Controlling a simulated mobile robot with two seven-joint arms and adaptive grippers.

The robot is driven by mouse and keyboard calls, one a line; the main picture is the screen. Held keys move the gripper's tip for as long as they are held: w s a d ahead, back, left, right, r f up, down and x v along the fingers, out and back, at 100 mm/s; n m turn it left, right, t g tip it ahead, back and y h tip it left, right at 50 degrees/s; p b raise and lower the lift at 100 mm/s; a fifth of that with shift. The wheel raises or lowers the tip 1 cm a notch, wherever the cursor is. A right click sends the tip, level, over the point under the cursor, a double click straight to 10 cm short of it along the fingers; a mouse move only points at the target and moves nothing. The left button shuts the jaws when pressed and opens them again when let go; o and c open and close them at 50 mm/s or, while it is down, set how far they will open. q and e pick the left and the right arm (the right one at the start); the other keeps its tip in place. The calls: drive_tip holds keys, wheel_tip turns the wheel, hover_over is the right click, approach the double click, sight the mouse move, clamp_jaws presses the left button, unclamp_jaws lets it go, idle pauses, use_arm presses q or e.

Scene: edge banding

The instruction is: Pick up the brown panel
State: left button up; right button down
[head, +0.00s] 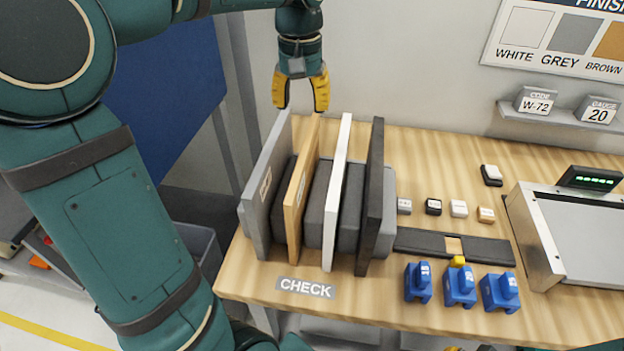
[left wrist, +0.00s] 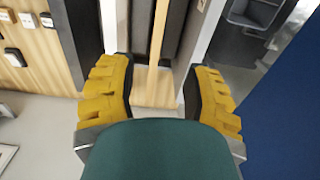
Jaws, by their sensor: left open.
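The brown panel (head: 300,185) is a thin, light-wood board standing on edge in a dark slotted rack on the bench. It stands between a grey panel (head: 268,185) on its left and a white panel (head: 338,190) on its right. My left gripper (head: 300,104) has yellow fingers and is open and empty, above the far end of the panels. In the left wrist view, the brown panel (left wrist: 158,45) shows between the spread fingers (left wrist: 163,88), with no contact visible. My right gripper is not clearly in view.
A black panel (head: 372,195) stands at the rack's right end. Blue blocks (head: 460,286), small sample tiles (head: 458,209) and a dark strip holder (head: 480,248) lie to the right. A metal machine (head: 540,235) is at the far right. A CHECK label (head: 306,288) is in front.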

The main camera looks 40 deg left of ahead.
sight(305, 149)
use_arm(q)
wheel_tip(305, 149, down, 7)
drive_tip(key=shift+f+b, duration=0.15)
drive_tip(key=shift+b, duration=0.5)
drive_tip(key=f+b, duration=0.1)
drive_tip(key=f, duration=0.4)
drive_tip(key=shift+w, duration=0.2)
clamp_jaws()
